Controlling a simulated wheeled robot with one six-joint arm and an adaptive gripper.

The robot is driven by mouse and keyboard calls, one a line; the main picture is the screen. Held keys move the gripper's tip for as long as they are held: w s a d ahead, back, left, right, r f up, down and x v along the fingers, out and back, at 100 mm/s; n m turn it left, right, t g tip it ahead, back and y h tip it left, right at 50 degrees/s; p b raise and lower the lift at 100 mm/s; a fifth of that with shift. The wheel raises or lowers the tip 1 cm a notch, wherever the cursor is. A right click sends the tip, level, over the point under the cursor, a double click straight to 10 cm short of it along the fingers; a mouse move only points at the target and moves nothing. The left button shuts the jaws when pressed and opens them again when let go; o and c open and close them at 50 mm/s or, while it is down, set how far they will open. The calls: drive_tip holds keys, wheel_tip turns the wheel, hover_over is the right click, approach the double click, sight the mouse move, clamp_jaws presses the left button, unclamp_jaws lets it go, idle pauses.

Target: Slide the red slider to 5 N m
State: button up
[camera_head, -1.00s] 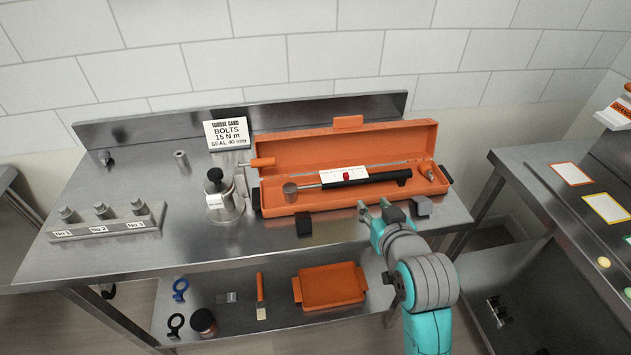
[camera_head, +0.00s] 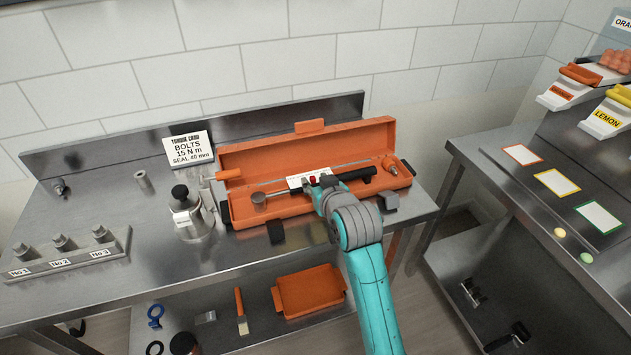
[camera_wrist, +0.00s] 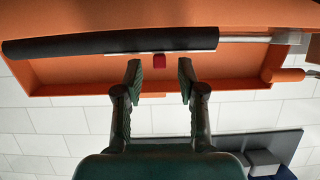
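The red slider (camera_head: 312,181) sits on the white scale strip (camera_head: 295,182) of the torque wrench, which has a black handle (camera_head: 356,173) and lies in an open orange case (camera_head: 288,151). My gripper (camera_head: 321,187) is at the wrench, over the case's front edge, and partly covers the scale. In the wrist view the red slider (camera_wrist: 159,61) shows between the two fingertips of my gripper (camera_wrist: 159,72), with a gap on each side. The gripper is open and holds nothing. The scale marks are too small to read.
A card (camera_head: 188,149) reads bolts 15 N m. A metal canister (camera_head: 190,215) stands left of the case. A bolt block (camera_head: 66,257) is at the bench's left. A dark block (camera_head: 275,232) lies in front of the case. An orange tray (camera_head: 309,291) is on the lower shelf.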

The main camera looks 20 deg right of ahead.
sight(295, 187)
drive_tip(key=shift+w+f, duration=0.1)
drive_tip(key=shift+w, duration=0.25)
clamp_jaws()
drive_tip(key=shift+a, duration=2.6)
unclamp_jaws()
drive_tip(key=shift+s, duration=0.1)
